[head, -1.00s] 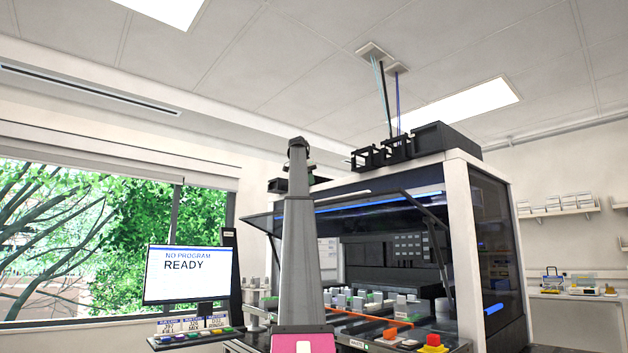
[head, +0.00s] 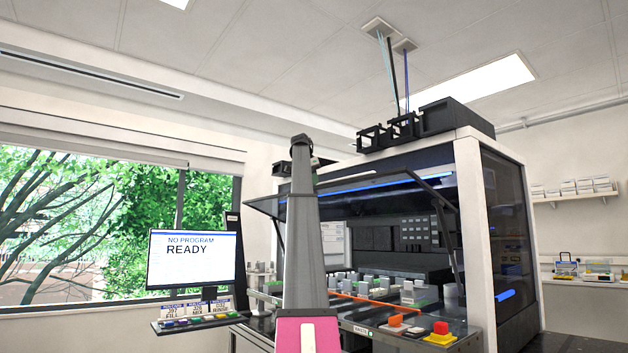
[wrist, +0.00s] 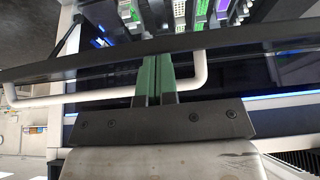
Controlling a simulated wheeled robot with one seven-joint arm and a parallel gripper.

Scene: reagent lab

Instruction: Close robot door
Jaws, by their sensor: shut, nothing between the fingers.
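The robot door is a dark glass panel (head: 350,196) on the front of a large white-framed machine (head: 468,220) in the head view. It is open, tilted up and outward above the machine's deck. In the wrist view the door's dark edge (wrist: 245,42) crosses the picture, with a pale handle bar (wrist: 85,98) along it. My gripper (wrist: 156,62) has its two green fingers together, with nothing between them. The fingers overlap the handle and reach the door edge in that view; I cannot tell whether they touch. In the head view my arm hides part of the door.
The deck (head: 375,318) below the door carries racks and labware. A red button on a yellow base (head: 440,333) sits at its front right. A monitor (head: 192,259) reading "READY" stands left, above a shelf of coloured buttons (head: 198,320). A side bench (head: 588,280) is at right.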

